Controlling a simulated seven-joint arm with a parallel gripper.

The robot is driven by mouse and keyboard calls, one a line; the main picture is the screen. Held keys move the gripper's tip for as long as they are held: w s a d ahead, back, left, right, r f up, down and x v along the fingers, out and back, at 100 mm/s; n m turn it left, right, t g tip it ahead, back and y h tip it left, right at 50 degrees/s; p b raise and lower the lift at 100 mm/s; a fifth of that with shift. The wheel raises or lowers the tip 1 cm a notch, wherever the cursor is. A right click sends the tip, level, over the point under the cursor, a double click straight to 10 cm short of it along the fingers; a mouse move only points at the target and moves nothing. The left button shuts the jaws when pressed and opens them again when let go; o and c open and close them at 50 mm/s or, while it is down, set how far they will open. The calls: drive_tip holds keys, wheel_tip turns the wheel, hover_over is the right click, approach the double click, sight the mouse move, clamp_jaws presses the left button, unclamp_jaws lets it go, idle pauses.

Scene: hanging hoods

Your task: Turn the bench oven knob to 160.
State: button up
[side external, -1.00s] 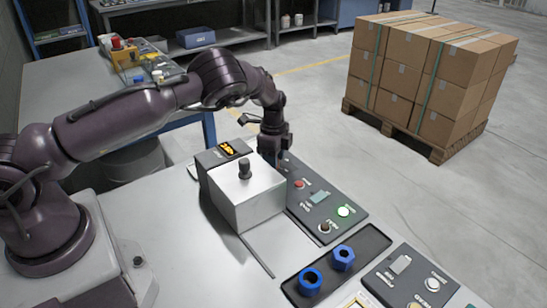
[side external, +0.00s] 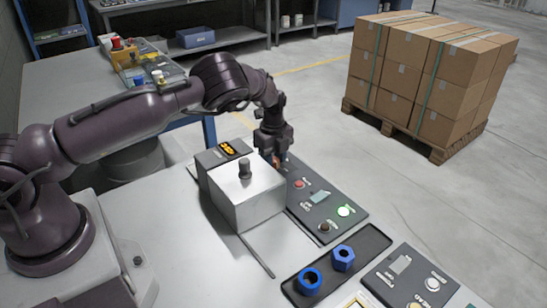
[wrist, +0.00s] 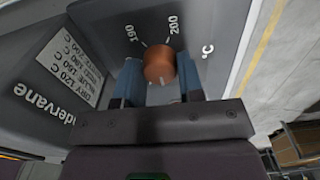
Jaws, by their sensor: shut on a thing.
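The round copper-orange knob (wrist: 159,66) sits on a dark grey panel in the wrist view, with a short pale mark on its lower part. The scale numbers 190 and 200 show beyond it; 160 is not visible. My gripper (wrist: 159,80) has its two blue fingers on either side of the knob and is shut on it. In the side view my gripper (side external: 276,158) reaches down behind the silver box, and the knob is mostly hidden there. A white label (wrist: 72,67) with "DRY 120 C" is left of the knob.
A silver box (side external: 245,203) with a black top knob stands close to my gripper. A dark unit with an orange display (side external: 228,149) is behind it. A button panel (side external: 325,207) and a tray with blue nuts (side external: 344,258) lie to the right.

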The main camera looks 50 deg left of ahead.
sight(274, 159)
drive_tip(key=m, duration=0.4)
drive_tip(key=shift+r+m, duration=0.1)
drive_tip(key=shift+m, duration=0.2)
drive_tip(key=m, duration=0.4)
drive_tip(key=shift+m, duration=0.3)
drive_tip(key=m, duration=0.4)
drive_tip(key=shift+m, duration=2.1)
drive_tip(key=o, duration=0.9)
drive_tip(key=shift+o, duration=0.2)
wheel_tip(274, 159, up, 13)
